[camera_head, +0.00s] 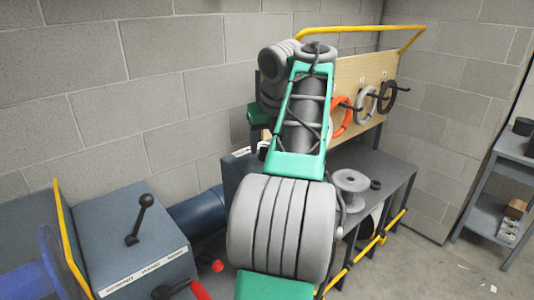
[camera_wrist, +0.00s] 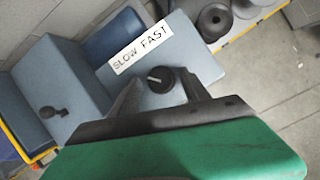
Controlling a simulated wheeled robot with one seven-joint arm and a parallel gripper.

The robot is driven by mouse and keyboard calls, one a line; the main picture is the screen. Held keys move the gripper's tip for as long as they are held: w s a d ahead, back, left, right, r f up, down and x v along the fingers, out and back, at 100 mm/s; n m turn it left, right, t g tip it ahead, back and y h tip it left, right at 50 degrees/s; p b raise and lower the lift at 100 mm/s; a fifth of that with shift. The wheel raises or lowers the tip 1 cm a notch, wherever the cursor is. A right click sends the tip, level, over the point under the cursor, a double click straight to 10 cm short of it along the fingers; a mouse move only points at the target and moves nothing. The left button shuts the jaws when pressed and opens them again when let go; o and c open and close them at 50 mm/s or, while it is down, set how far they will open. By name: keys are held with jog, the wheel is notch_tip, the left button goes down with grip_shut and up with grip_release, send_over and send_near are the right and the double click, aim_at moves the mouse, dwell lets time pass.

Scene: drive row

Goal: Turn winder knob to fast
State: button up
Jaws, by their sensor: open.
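The winder knob (camera_wrist: 162,79) is a round black dial with a white pointer line, on the blue-grey box (camera_wrist: 200,66) in the wrist view. Its pointer lies toward the left, on the SLOW side. A white label (camera_wrist: 140,46) above it reads SLOW at the left and FAST at the right. My gripper (camera_wrist: 159,86) is open, with one dark finger on each side of the knob in the picture. I cannot tell whether the fingers touch it. In the head view my arm hides the knob and my gripper.
A blue-grey cabinet (camera_head: 120,235) with a black lever (camera_head: 140,219) stands at the left. A red ball-tipped handle (camera_head: 217,266) is near it. The bench (camera_head: 395,178) carries a grey spool (camera_head: 350,187). Coils hang on a wooden board (camera_head: 345,72). A shelf (camera_head: 490,215) stands at right.

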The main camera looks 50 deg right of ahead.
grip_shut()
dwell(0.7)
